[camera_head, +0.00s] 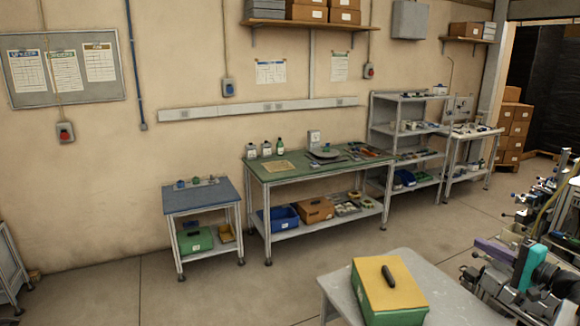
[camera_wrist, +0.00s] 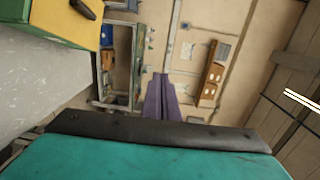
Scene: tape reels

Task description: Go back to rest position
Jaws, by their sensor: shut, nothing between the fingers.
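My gripper (camera_head: 483,243) shows in the head view at the right, in front of a cluttered area. Its purple fingers point left, toward the space above the near grey table, with a teal body behind them. In the wrist view the purple fingers of my gripper (camera_wrist: 161,80) are together, with nothing between them. They are apart from every surface. A green box with a yellow lid and black handle (camera_head: 372,280) sits shut on the grey table (camera_head: 412,262). In the wrist view this box (camera_wrist: 55,22) is at the upper left, clear of the fingers.
A small blue-topped table (camera_head: 200,197) and a green-topped workbench (camera_head: 285,172) stand along the wall. A grey shelf rack (camera_head: 405,98) is beside the bench. Machinery (camera_head: 560,205) crowds the right edge. The floor (camera_head: 250,290) between the near table and bench is clear.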

